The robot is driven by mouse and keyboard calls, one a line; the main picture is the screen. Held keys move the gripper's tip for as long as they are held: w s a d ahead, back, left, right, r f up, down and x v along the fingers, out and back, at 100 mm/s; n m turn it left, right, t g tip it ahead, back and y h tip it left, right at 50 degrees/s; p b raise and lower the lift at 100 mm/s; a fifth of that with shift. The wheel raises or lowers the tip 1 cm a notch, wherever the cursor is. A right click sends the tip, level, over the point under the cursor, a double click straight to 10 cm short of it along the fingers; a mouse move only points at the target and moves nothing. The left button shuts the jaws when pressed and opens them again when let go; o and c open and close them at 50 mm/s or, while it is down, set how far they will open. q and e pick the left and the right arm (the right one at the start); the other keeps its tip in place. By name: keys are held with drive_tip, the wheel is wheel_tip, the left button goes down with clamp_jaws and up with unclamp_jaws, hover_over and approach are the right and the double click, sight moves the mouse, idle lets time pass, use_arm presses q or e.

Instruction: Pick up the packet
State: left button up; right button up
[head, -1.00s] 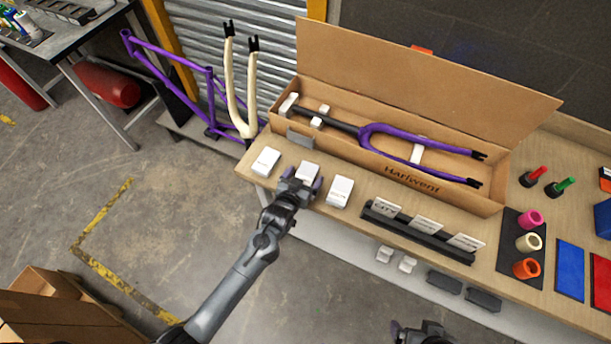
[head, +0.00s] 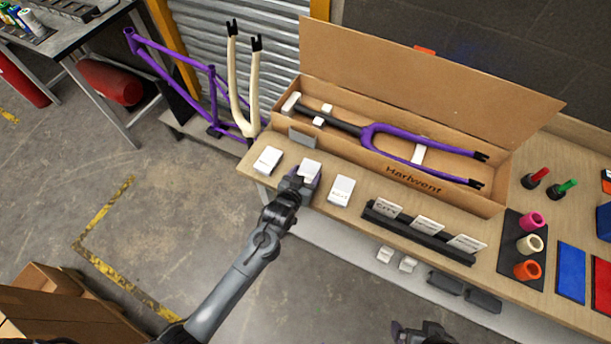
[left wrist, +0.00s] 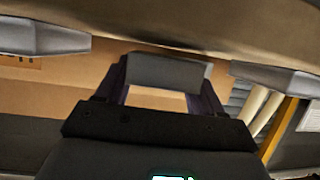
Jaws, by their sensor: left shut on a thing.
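Three white packets lie in a row along the bench's front left edge: a left one (head: 267,160), a middle one (head: 311,167) and a right one (head: 341,190). My left gripper (head: 305,179) is shut on the middle packet, its fingers on both sides. In the left wrist view the held packet (left wrist: 168,72) shows grey between the fingers, with the neighbouring packets to each side. I cannot tell whether it is clear of the bench. My right gripper (head: 424,332) shows only in part at the bottom edge; its jaw state is unclear.
Behind the packets stands an open cardboard box (head: 450,199) with a purple fork (head: 415,147) inside. A black rack (head: 417,230) with several cards sits right of the packets. A cream fork (head: 242,90) and purple frame (head: 170,58) stand at the left.

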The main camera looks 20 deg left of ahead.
use_arm(q)
wheel_tip(320, 180, up, 3)
drive_tip(key=shift+f, duration=0.1)
drive_tip(key=s+d+r+p, duration=0.2)
drive_tip(key=s+d+r, duration=0.35)
drive_tip(key=s, duration=0.35)
drive_tip(key=a+r, duration=1)
drive_tip(key=r, duration=0.2)
drive_tip(key=s+r+p, duration=0.3)
drive_tip(key=r+p, duration=0.9)
drive_tip(key=p, duration=1)
drive_tip(key=shift+s+d+r, duration=0.2)
drive_tip(key=shift+s+d, duration=0.1)
drive_tip(key=shift+s, duration=0.05)
